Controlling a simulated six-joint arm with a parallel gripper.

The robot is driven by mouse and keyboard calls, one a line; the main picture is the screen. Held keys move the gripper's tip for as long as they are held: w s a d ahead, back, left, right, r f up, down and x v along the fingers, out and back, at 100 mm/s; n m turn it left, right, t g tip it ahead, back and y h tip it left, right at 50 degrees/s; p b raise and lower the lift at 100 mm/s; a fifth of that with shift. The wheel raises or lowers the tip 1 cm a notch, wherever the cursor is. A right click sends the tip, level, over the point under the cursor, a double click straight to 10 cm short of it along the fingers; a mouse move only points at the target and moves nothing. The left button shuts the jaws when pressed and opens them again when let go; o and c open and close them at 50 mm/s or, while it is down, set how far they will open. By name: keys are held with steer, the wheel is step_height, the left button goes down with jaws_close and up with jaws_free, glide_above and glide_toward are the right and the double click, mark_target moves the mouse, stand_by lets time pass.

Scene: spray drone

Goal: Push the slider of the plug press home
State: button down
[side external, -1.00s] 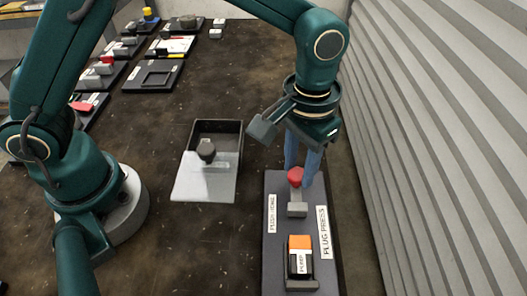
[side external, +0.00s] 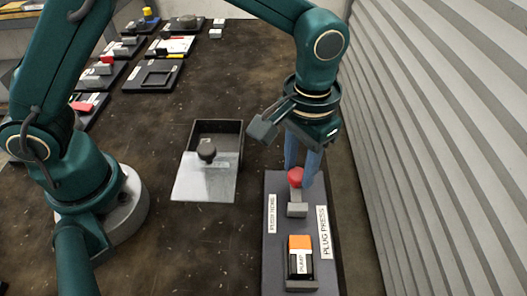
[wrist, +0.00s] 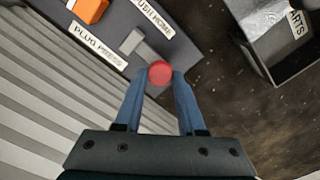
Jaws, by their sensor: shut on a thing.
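The plug press (side external: 273,270) is a dark board with "PUSH HOME" and "PLUG PRESS" labels, at the lower right of the side view. Its slider is a grey block (side external: 297,210) with a red knob (side external: 295,177) at the far end. An orange and black plug marked "PUMP" (side external: 300,258) sits at the near end, with a visible gap between it and the grey block. My gripper (wrist: 159,76) has its blue fingers shut on the red knob, one on each side, in the wrist view. In the side view the fingers partly overlap behind the knob.
A ribbed grey wall (side external: 440,120) runs close on the right. Several boards with parts lie at the far left.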

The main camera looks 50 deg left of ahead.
mark_target(300, 208)
steer(key=shift+s+d, duration=1.95)
steer(key=shift+d, duration=0.05)
steer(key=c, duration=0.5)
jaws_free()
steer(key=shift+r, duration=0.1)
steer(key=shift+r, duration=2.55)
